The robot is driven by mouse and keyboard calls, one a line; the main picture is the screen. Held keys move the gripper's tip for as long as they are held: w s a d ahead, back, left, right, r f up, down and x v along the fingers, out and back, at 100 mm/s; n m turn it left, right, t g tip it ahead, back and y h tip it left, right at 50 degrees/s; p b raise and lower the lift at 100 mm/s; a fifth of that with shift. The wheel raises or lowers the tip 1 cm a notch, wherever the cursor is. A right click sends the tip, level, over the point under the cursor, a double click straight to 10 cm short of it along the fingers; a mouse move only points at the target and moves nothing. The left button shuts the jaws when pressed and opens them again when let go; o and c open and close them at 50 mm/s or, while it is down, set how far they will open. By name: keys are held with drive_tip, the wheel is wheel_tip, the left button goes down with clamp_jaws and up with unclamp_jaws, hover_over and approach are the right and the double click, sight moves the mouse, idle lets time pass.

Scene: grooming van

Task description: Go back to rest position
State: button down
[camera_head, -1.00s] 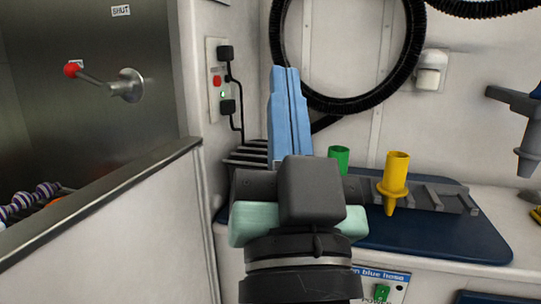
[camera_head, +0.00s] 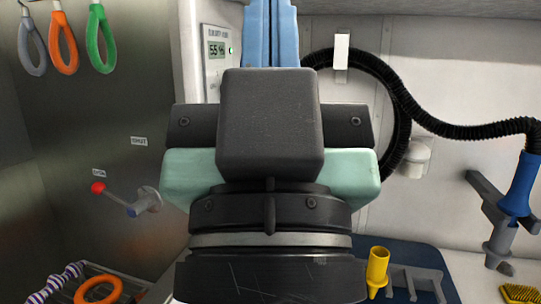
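My gripper (camera_head: 271,35) stands upright in the middle of the picture, seen from behind. Its two blue fingers lie side by side with only a thin seam between them, so it looks shut. The fingertips run out of the top edge, and nothing held shows between the visible parts. The dark wrist body and pale green housing fill the centre and hide part of the wall and counter behind.
A red-knobbed lever (camera_head: 122,197) is on the metal wall at left, below hanging grooming loops (camera_head: 64,45). A black hose (camera_head: 455,130) runs to a blue nozzle (camera_head: 522,185) in a bracket at right.

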wheel_tip(320, 180, up, 15)
drive_tip(key=p, duration=1.2)
drive_tip(key=shift+p, duration=0.3)
